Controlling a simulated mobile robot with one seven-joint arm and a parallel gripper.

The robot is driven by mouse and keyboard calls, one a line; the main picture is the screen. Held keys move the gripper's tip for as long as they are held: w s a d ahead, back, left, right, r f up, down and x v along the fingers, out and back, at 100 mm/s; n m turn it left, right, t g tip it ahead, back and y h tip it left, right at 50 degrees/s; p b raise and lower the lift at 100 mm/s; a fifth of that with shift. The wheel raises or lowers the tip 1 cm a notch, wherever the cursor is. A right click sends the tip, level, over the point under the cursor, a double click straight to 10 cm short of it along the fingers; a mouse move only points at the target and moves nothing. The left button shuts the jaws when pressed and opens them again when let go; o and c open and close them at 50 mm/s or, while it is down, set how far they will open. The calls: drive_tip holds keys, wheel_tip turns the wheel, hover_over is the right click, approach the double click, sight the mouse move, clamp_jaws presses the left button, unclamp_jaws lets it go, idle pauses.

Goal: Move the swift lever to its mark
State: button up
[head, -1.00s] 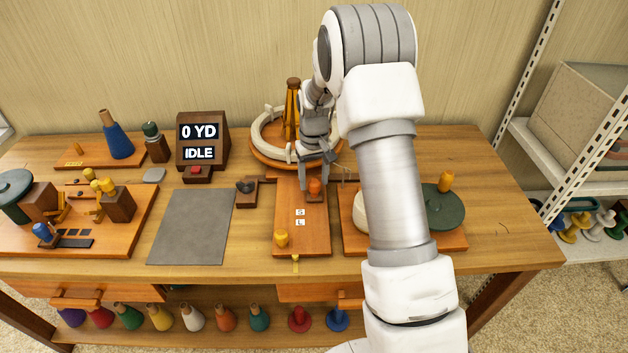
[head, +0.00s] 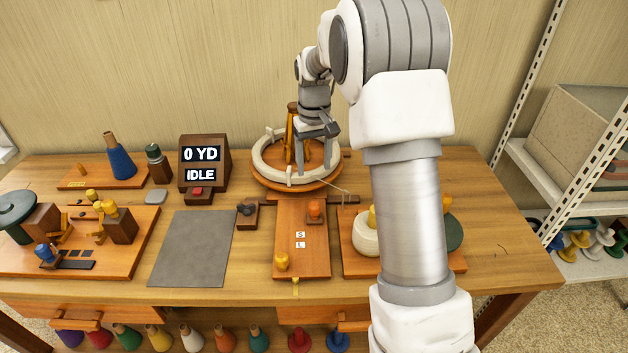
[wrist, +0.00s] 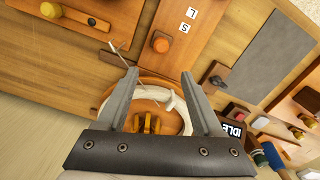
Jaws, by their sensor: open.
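An orange knob on a small wooden block, which looks like the lever (head: 314,209), stands near the back of a narrow orange board (head: 288,220). White S (head: 300,234) and L (head: 300,244) marks lie on this board in front of it. The knob also shows in the wrist view (wrist: 160,42), beyond my fingertips. Behind the board stands the round swift with a pale ring (head: 265,170). My gripper (head: 316,168) is open and empty, over the front of the swift and apart from the knob. In the wrist view my open fingers (wrist: 160,75) frame the ring.
A yellow knob (head: 282,261) sits at the board's front left. A dark wooden block (head: 247,213) is to the left, near a grey mat (head: 192,248). A display box (head: 204,160) reads 0 YD, IDLE. A thin strand (head: 330,187) runs from the swift to the right.

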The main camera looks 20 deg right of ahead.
wheel_tip(320, 180, up, 4)
drive_tip(key=shift+r, duration=0.1)
idle(0.4)
drive_tip(key=s+a+r+t+p, duration=0.3)
drive_tip(key=s+r, duration=1.1)
drive_tip(key=s, duration=0.1)
drive_tip(key=s+a+t+p, duration=0.1)
drive_tip(key=s+t, duration=0.1)
drive_tip(key=s, duration=1.3)
drive_tip(key=shift+s+a+m+t, duration=0.25)
drive_tip(key=shift+s+m+t, duration=0.05)
